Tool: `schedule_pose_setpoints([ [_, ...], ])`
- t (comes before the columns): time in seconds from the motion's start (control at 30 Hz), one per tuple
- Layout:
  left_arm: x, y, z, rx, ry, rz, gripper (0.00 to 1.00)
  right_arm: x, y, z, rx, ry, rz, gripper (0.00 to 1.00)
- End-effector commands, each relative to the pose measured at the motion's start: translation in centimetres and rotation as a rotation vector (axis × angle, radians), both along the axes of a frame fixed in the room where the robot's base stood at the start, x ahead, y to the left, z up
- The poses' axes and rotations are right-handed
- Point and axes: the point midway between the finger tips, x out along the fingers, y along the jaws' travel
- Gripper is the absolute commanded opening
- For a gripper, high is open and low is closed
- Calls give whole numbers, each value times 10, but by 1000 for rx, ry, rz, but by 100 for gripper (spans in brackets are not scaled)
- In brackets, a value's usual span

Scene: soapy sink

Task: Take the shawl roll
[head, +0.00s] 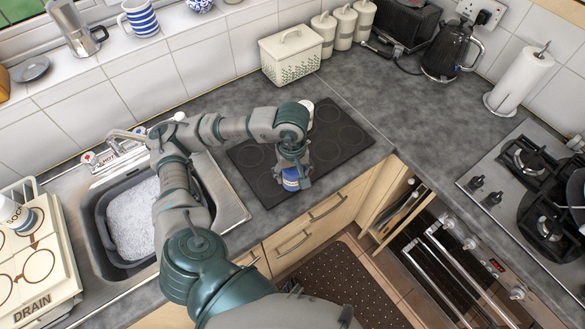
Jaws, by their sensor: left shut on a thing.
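My left gripper (293,168) is over the front edge of the dark ring-marked mat on the counter. It is shut on a small blue-and-white thing (290,180), mostly hidden by the fingers. I cannot tell whether this is the shawl roll. No other thing is clearly a shawl roll; a white paper roll (519,82) stands upright on a holder at the back right. My right gripper is out of view.
The dark mat (340,140) lies right of the sink (225,190), which holds a basin of suds (132,217). A cream bin (290,55), several canisters and a black kettle (452,50) stand at the back. A gas hob (530,160) is at right. Counter before the kettle is clear.

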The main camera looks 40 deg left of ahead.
Motion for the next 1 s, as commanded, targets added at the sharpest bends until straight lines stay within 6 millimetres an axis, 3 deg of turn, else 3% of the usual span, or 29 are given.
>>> schedule_pose_setpoints([
  [0.27,0,-3,7,2,-3,-1,22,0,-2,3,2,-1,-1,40],
  [0.83,1,1,68,0,-2,-1,22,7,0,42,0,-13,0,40],
  [1.0,1,-1,77,0,-2,-1,22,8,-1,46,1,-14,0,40],
])
